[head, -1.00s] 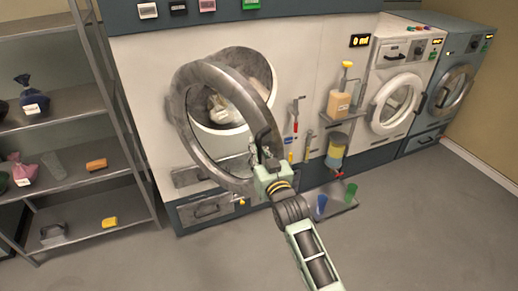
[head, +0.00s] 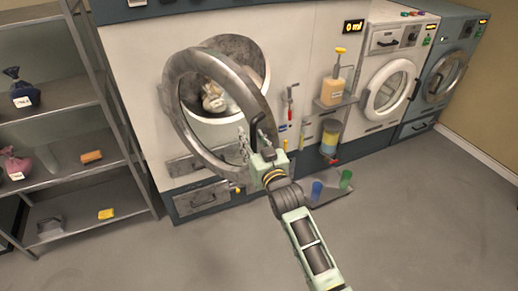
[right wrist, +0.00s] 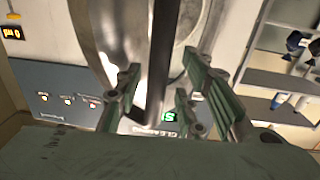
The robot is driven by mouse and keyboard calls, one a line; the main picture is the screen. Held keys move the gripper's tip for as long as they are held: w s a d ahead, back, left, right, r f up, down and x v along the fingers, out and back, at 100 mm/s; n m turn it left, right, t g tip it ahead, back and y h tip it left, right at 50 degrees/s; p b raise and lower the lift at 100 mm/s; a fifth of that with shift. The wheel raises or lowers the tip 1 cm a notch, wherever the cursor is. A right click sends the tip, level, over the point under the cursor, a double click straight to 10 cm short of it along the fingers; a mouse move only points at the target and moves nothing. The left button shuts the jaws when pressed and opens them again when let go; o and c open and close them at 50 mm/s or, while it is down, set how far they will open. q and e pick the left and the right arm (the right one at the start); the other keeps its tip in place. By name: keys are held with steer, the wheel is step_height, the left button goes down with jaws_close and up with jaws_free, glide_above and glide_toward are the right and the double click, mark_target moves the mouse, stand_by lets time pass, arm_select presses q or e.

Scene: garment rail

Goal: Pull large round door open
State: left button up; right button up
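The large round door (head: 173,118) is a thick grey metal ring on the big white machine. In the head view it stands swung out from the round opening, and the drum with pale cloth (head: 213,97) shows through and behind it. My right gripper (head: 252,136) is at the door's lower right edge, its fingers apart. In the right wrist view a dark bar (right wrist: 163,60) of the door runs down between the spread fingers (right wrist: 157,108); a gap shows beside it, and contact is unclear. My left gripper is out of view.
A metal shelf (head: 75,106) with bags and small items stands at the left. Right of the door are a soap dispenser (head: 333,92) and hanging tools. Two smaller washers (head: 390,85) (head: 445,84) stand at the far right.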

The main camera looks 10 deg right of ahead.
steer(key=s+d, duration=0.2)
steer(key=s, duration=0.9)
steer(key=shift+s, duration=0.3)
steer(key=shift+d, duration=0.1)
